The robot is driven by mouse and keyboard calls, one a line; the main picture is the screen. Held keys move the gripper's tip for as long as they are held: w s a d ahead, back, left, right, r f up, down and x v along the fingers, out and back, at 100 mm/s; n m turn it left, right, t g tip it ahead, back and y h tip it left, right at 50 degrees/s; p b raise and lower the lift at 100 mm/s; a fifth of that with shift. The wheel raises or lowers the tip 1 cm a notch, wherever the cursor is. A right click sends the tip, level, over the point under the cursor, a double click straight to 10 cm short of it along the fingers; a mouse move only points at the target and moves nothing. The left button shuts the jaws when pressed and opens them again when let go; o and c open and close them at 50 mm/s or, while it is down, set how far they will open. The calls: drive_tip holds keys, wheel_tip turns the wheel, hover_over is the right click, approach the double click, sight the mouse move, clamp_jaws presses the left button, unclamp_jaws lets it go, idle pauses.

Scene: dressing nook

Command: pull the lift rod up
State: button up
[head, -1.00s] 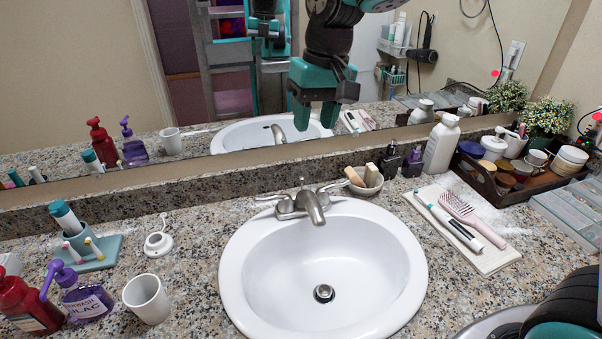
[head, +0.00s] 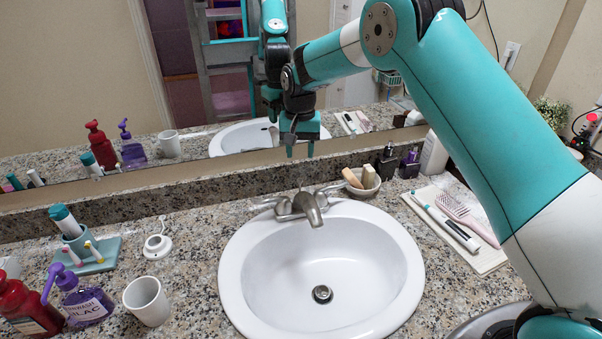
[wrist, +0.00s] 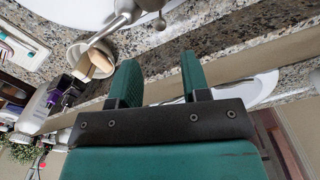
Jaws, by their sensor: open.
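The brushed-metal faucet (head: 312,207) stands at the back rim of the white sink (head: 238,262). Its lift rod (head: 302,184) is a thin upright stem behind the spout, with a small knob on top. In the wrist view, the faucet (wrist: 124,14) is at the top edge, and a small round knob that looks like the rod's (wrist: 160,23) shows beside it. My gripper (head: 300,150) is open and empty, pointing down above and behind the faucet, apart from the rod. In the wrist view, the knob lies beyond the gap between the fingers (wrist: 160,62).
A soap dish (head: 362,188) sits right of the faucet, with dark bottles (head: 388,165) beyond. The mirror (head: 80,80) rises close behind my gripper. A towel with a brush (head: 455,207) lies right; a white cup (head: 147,300) and soap bottles stand left.

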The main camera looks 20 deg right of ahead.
sight(300, 178)
wheel_tip(300, 178, down, 8)
drive_tip(key=shift+f+p, duration=0.1)
drive_tip(key=shift+p, duration=0.3)
drive_tip(key=shift+c, duration=0.4)
clamp_jaws()
